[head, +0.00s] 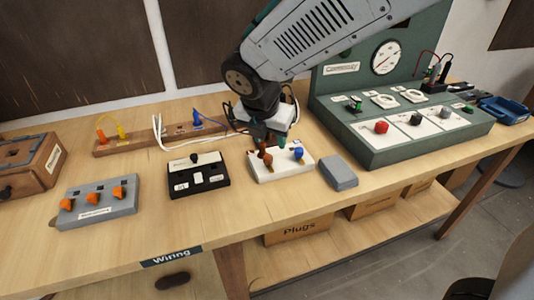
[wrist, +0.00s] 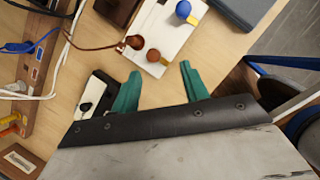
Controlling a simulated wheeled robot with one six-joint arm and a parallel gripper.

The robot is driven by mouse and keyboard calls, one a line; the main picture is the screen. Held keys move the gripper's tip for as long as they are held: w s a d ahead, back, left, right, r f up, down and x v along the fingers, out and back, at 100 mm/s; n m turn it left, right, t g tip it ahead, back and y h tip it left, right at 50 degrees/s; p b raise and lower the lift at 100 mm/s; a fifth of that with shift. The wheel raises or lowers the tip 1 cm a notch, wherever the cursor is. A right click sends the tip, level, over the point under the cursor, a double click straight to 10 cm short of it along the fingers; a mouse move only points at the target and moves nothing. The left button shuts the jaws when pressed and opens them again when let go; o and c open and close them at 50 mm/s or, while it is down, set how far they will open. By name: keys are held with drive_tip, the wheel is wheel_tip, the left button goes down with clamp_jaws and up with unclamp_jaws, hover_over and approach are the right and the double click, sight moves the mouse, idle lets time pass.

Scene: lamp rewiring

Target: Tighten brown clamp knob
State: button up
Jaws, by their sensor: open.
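The brown clamp knob (wrist: 153,56) sits on a white terminal block (wrist: 167,28), just past the gap between my fingertips in the wrist view. A brown wire ends at a brown round part (wrist: 135,42) beside it. A blue knob (wrist: 183,10) is at the block's other end. In the head view the white block (head: 282,171) shows with its brown knob (head: 266,158) and blue knob (head: 298,152). My gripper (wrist: 161,69) has green fingers, spread apart and empty. In the head view my gripper (head: 268,138) is right above the brown knob; contact cannot be told.
A black switch box (head: 198,176) and a grey block with orange levers (head: 97,205) stand left. A small grey box (head: 339,172) and a green test panel (head: 400,135) stand right. A wooden strip with cables (head: 130,143) lies behind. The front table top is clear.

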sight(268, 156)
drive_tip(key=shift+n, duration=0.6)
drive_tip(key=x, duration=0.2)
drive_tip(key=a+x, duration=0.1)
drive_tip(key=x, duration=0.5)
drive_tip(key=shift+w+a+f, duration=0.2)
drive_tip(key=shift+f, duration=0.05)
clamp_jaws()
